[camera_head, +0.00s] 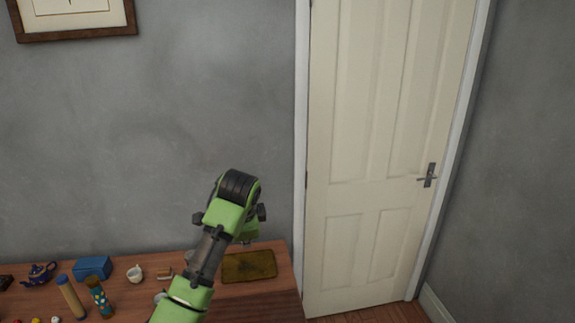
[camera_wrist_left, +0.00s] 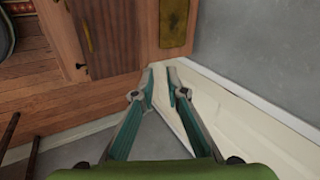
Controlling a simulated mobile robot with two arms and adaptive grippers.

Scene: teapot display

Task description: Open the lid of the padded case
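A closed blue box (camera_head: 92,267), which may be the padded case, sits on the wooden table toward the back left in the head view. Its lid seam and latch are too small to make out. In the head view my left arm rises from the bottom, well to the right of the blue box; its fingers cannot be made out there. In the left wrist view my left gripper (camera_wrist_left: 162,73) is open and empty, with a gap between its fingertips. The blue box is not in that view. My right gripper is not in view.
An olive-gold tray (camera_head: 262,266) lies at the table's right end; it also shows in the wrist view (camera_wrist_left: 174,24). A cream door (camera_head: 375,150) is at the right.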

